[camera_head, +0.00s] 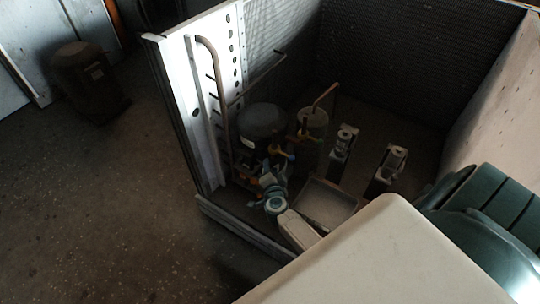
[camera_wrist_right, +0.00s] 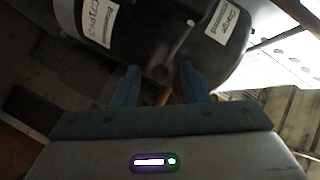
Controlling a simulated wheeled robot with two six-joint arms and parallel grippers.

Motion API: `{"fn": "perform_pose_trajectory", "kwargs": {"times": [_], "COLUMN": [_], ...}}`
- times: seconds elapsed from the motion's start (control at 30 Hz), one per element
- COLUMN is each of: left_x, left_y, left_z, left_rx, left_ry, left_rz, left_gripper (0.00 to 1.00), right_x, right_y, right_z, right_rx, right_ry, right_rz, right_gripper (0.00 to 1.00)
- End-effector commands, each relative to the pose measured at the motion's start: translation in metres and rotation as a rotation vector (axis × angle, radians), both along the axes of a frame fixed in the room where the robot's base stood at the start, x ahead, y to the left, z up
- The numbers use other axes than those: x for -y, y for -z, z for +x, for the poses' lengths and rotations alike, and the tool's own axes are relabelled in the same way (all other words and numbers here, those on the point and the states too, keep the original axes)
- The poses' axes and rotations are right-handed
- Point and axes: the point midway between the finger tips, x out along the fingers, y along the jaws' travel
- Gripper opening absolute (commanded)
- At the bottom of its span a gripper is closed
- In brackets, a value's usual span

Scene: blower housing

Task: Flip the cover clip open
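A black rounded compressor (camera_head: 262,120) stands inside the open housing. It fills the top of the right wrist view (camera_wrist_right: 150,30), with white labels on it. A grey bar-like part (camera_wrist_right: 176,40) sticks out from its dark face; I cannot tell whether this is the cover clip. My right gripper (camera_head: 268,180) is low in front of the compressor. In the right wrist view its two blue fingers (camera_wrist_right: 160,88) are apart, pointing at the compressor's lower edge. An orange-brown part shows between them, and nothing is clearly gripped. My left gripper is out of view.
A perforated metal upright (camera_head: 215,75) and a copper pipe (camera_head: 222,90) stand left of the compressor. A smaller canister (camera_head: 313,122) and two bracketed parts (camera_head: 341,145) (camera_head: 390,165) are to the right. A shallow tray (camera_head: 325,205) lies near the front edge.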

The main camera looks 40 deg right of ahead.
Motion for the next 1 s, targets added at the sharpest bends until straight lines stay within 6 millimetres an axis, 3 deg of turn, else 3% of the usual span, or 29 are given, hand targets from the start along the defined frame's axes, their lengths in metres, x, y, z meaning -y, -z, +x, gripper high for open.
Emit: {"fn": "perform_pose_trajectory", "kwargs": {"times": [0.07, 0.2, 0.4, 1.0], "left_x": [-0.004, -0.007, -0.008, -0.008], "left_y": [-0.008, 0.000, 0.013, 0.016], "left_z": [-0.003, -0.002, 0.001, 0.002], "left_rx": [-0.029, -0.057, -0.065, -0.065], "left_ry": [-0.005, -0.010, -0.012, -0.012], "left_rz": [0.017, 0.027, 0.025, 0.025], "left_gripper": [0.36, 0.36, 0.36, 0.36], "right_x": [-0.009, -0.022, -0.032, -0.033], "right_y": [-0.006, -0.011, -0.015, -0.015], "right_z": [-0.016, -0.039, -0.057, -0.060], "right_rx": [-0.001, -0.001, 0.000, 0.000], "right_ry": [0.000, 0.000, -0.001, -0.001], "right_rz": [0.002, 0.002, 0.001, 0.000], "right_gripper": [0.40, 0.40, 0.40, 0.40]}}
